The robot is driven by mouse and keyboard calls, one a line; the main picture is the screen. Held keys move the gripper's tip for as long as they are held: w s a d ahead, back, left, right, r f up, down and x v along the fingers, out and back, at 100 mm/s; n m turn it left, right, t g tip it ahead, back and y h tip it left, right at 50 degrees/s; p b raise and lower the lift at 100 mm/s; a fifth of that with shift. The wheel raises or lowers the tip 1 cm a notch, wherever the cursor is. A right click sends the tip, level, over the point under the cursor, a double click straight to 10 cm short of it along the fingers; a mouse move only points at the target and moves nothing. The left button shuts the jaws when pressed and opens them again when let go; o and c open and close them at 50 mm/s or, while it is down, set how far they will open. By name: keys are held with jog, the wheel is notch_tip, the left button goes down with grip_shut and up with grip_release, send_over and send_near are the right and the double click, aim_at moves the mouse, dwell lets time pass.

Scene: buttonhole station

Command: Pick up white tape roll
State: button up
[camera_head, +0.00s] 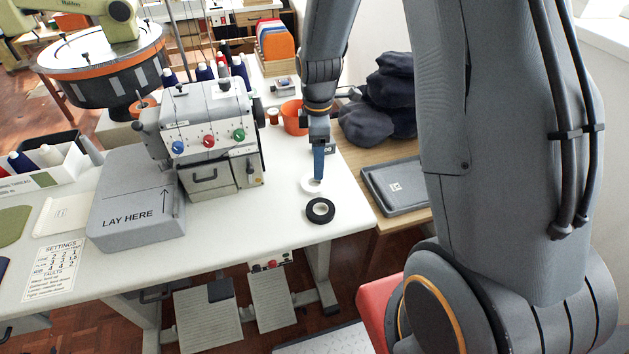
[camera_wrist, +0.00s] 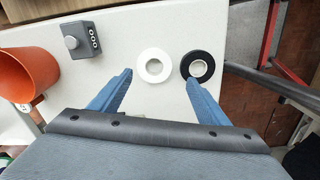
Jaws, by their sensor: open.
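The white tape roll (camera_head: 307,185) lies flat on the white table, close to its right edge. It also shows in the wrist view (camera_wrist: 143,67) as a white ring with a hole. A black tape roll (camera_head: 320,211) lies beside it, nearer the table's front right corner; it shows in the wrist view (camera_wrist: 186,71) on the right. My gripper (camera_head: 317,178) points down over the white roll, which it partly hides in the head view. The right finger overlaps the black roll's near rim.
A grey box with a round knob (camera_wrist: 86,52) and an orange cup (camera_head: 294,117) stand behind the rolls. A sewing machine (camera_head: 205,140) stands to the left. A grey tray (camera_head: 405,207) lies on the wooden bench at right. The tabletop between machine and rolls is clear.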

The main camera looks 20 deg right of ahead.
aim_at(315, 186)
jog(key=shift+w+a+f+n+p, duration=0.1)
jog(key=shift+w+f+n+p, duration=0.35)
jog(key=shift+f, duration=1.1)
jog(key=shift+f+n+p, duration=0.2)
jog(key=shift+f+p, duration=0.5)
jog(key=shift+f, duration=0.9)
jog(key=shift+w+a+f+n+p, duration=0.1)
jog(key=shift+w+f+n+p, duration=0.35)
jog(key=shift+f, duration=1.1)
jog(key=shift+s, duration=0.2)
jog(key=c, duration=0.8)
jog(key=shift+r, duration=0.15)
